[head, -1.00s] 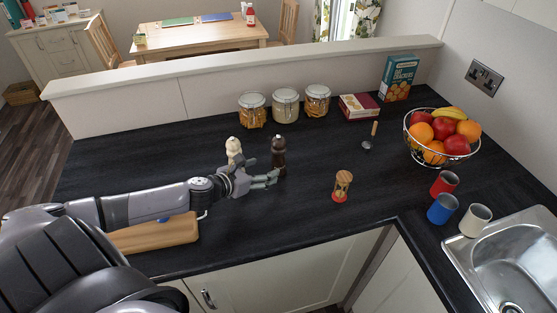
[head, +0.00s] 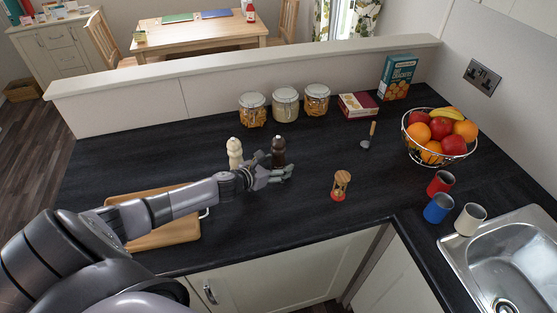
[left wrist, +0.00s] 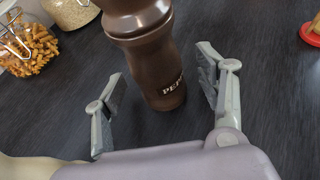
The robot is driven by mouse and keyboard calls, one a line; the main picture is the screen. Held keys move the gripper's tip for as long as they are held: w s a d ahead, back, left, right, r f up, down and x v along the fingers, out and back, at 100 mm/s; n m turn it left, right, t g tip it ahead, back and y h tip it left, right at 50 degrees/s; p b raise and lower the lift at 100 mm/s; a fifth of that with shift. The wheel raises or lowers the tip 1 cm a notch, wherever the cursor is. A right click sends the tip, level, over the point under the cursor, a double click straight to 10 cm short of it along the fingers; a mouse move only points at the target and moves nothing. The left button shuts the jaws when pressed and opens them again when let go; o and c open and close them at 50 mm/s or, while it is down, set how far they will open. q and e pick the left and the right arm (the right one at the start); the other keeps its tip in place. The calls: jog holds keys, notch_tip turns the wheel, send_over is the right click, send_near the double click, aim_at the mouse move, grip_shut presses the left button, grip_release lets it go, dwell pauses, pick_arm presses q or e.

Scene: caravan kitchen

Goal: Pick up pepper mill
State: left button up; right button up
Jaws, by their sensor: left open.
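The dark brown pepper mill (head: 278,150) stands upright on the black worktop. In the left wrist view the mill (left wrist: 145,45) shows large, with part of its lettering visible and its top cut off by the frame edge. My left gripper (head: 277,170) is open and low, just in front of the mill in the head view. In the left wrist view the open fingers (left wrist: 162,85) are on either side of the mill's lower body, with a gap on both sides. The right gripper is in no view.
A cream mill (head: 234,151) stands close left of the left gripper. A wooden board (head: 170,232) lies under my left arm. A sand timer (head: 341,186) stands to the right. Several glass jars (head: 285,105) line the back. The worktop between timer and jars is clear.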

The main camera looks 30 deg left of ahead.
pick_arm(q)
jog(key=shift+c, duration=0.4)
grip_shut()
notch_tip(320, 180, up, 20)
jog(key=shift+r+p, duration=0.1)
jog(key=shift+p, duration=0.45)
dwell(0.5)
jog(key=c, duration=0.7)
grip_release()
jog(key=c, duration=0.5)
jog(key=shift+o, duration=0.2)
